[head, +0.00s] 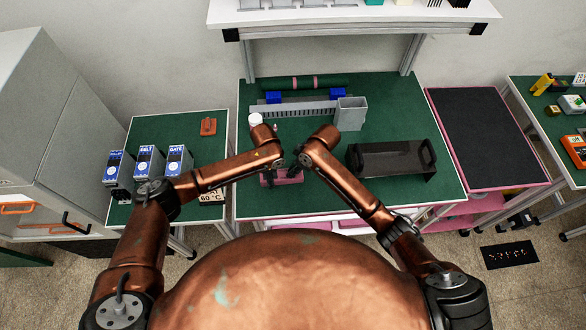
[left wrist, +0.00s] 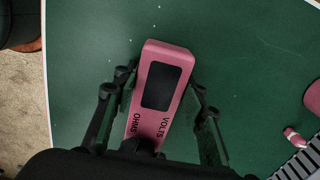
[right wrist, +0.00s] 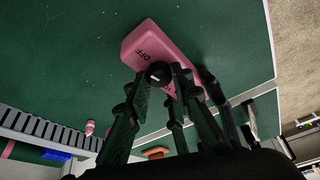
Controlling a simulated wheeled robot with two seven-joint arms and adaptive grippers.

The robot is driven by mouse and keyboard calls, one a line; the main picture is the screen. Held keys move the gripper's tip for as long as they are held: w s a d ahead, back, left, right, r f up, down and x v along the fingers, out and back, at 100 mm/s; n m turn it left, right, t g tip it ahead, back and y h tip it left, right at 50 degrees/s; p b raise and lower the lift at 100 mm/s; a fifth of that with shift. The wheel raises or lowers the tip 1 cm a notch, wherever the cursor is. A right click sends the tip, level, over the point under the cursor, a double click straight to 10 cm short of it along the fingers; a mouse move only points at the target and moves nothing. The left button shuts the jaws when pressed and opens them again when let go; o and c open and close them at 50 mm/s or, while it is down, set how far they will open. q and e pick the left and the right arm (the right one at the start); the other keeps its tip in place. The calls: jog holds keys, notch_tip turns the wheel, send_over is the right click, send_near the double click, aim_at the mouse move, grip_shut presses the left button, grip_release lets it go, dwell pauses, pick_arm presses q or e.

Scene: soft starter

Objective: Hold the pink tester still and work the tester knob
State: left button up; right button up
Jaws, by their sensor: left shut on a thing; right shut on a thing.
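The pink tester (left wrist: 176,58) lies on the green worktop, with a dark screen and the words VOLTS and OHMS in the left wrist view. In the head view the tester (head: 291,178) shows partly below my arms. My left gripper (left wrist: 163,92) is shut on the tester body, one finger on each side. In the right wrist view the tester (right wrist: 146,40) shows the word OFF. The black tester knob (right wrist: 158,72) sits on its face. My right gripper (right wrist: 160,80) is shut on the knob. Its fingers hide part of the knob, so the setting cannot be told.
A dark handled case (head: 391,160) stands right of my right arm. A grey slotted duct (head: 292,109) and a grey open box (head: 351,113) are at the back. The front left worktop is clear.

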grip_shut()
jog(key=shift+m+t, duration=0.3)
jog(key=shift+m, duration=0.5)
jog(key=o, duration=1)
grip_release()
jog(key=v, duration=1.2)
jog(key=shift+s+a, duration=0.1)
pick_arm(q)
jog(key=o, duration=1.4)
